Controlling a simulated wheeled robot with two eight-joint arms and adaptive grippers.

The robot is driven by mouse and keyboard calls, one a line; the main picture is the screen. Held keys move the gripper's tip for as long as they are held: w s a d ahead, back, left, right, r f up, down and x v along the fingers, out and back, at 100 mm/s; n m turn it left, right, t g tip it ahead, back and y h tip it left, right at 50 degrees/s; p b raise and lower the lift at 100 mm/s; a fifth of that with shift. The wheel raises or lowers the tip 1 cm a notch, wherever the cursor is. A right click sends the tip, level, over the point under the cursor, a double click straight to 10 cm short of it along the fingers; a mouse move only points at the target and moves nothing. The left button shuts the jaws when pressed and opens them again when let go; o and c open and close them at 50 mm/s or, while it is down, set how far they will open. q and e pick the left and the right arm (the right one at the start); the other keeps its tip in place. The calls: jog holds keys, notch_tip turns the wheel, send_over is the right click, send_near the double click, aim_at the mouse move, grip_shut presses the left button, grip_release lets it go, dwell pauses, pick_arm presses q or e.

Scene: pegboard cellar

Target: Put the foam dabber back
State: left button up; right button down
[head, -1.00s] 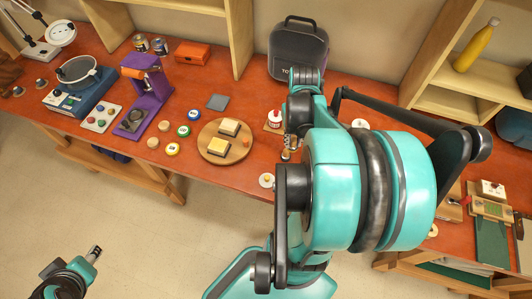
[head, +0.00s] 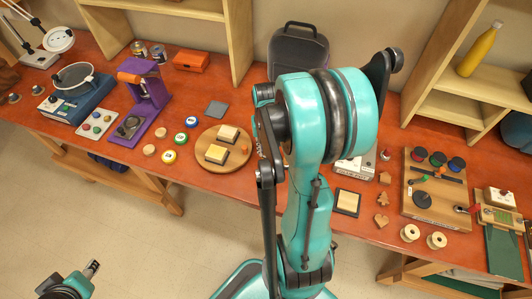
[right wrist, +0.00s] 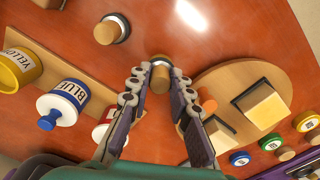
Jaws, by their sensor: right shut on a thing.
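In the right wrist view, my right gripper (right wrist: 157,82) is shut on a small round dabber (right wrist: 160,77) with a wooden body and pale collar. It is beside the round wooden board (right wrist: 205,82). A similar round piece with a tan centre and white rim (right wrist: 112,28) is on the red bench. In the head view my right arm hides the right gripper and the held dabber. My left gripper (head: 93,267) is low at the left, away from the bench; its jaw gap is too small to judge.
A wooden rack (right wrist: 75,62) holds blue (right wrist: 65,103) and yellow (right wrist: 18,68) paint pots. A purple press (head: 150,100) stands left. A shelf post (head: 240,50) rises behind.

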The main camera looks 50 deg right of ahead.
notch_tip(320, 180, down, 2)
jog(key=shift+f, duration=0.1)
jog(key=shift+f+b, duration=0.2)
jog(key=shift+b, duration=0.25)
jog(key=c, duration=1.4)
grip_release()
jog(key=shift+r, duration=0.15)
